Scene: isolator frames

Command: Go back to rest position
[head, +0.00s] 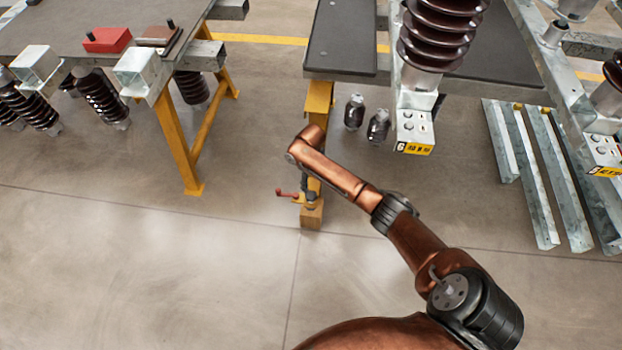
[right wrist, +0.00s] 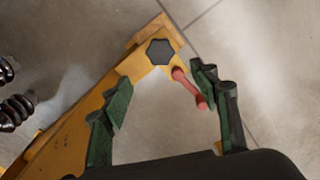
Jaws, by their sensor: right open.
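My right gripper (right wrist: 160,88) is open, with its two green-padded fingers spread and nothing held between them. In the right wrist view, a red handle (right wrist: 188,88) and a black knob (right wrist: 160,52) on a yellow trestle leg (right wrist: 82,120) show beyond the fingers. The red handle appears close to the right finger; I cannot tell whether they touch. In the head view my copper right arm reaches from the lower right to the middle trestle, and its gripper is small and mostly hidden there. The red handle (head: 287,193) shows just left of it. My left gripper is out of view.
A grey table (head: 100,22) with a red box (head: 107,40) stands at the upper left. Another dark table (head: 340,40) stands over the trestle. Brown insulators (head: 440,35) hang near the arm. Metal channels (head: 535,180) lie at right. The floor at lower left is clear.

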